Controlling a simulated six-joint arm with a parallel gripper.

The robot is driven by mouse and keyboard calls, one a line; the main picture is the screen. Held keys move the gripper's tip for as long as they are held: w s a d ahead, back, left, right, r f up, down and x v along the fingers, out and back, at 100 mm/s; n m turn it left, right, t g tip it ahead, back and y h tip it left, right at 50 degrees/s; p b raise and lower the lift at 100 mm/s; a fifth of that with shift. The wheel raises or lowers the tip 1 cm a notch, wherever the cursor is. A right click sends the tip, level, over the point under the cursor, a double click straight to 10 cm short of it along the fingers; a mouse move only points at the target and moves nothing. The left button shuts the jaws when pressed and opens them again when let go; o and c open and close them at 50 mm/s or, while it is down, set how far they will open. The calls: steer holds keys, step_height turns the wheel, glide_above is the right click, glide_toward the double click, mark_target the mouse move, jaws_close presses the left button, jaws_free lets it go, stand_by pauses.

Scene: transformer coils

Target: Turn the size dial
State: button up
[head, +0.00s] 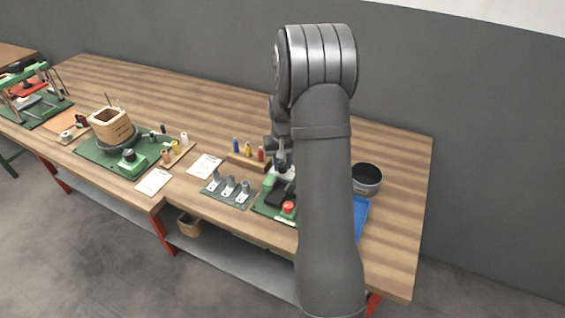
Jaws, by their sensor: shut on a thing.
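A green press-like device (268,207) stands near the front edge of the table, with a red button (288,207) on its front and a dark part behind that. My gripper (282,160) points down at the upper part of this device, left of my forearm. It is shut on what appears to be the size dial, which is too small and too covered by the jaws to make out. My forearm hides the right side of the device.
A grey plate with several metal terminals (228,190) sits left of the device. Behind are colored tools in a wooden block (246,160). A dark round pot (367,179) and a blue tray (361,215) stand right of my arm. The table's far right is clear.

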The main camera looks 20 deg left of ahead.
mark_target(283, 165)
steer(key=shift+n, duration=1.6)
steer(key=o, duration=1)
steer(key=shift+r, duration=0.1)
step_height(283, 165, up, 17)
steer(key=shift+r, duration=0.2)
steer(key=shift+f, duration=0.1)
step_height(283, 165, down, 17)
steer(key=shift+f, duration=0.2)
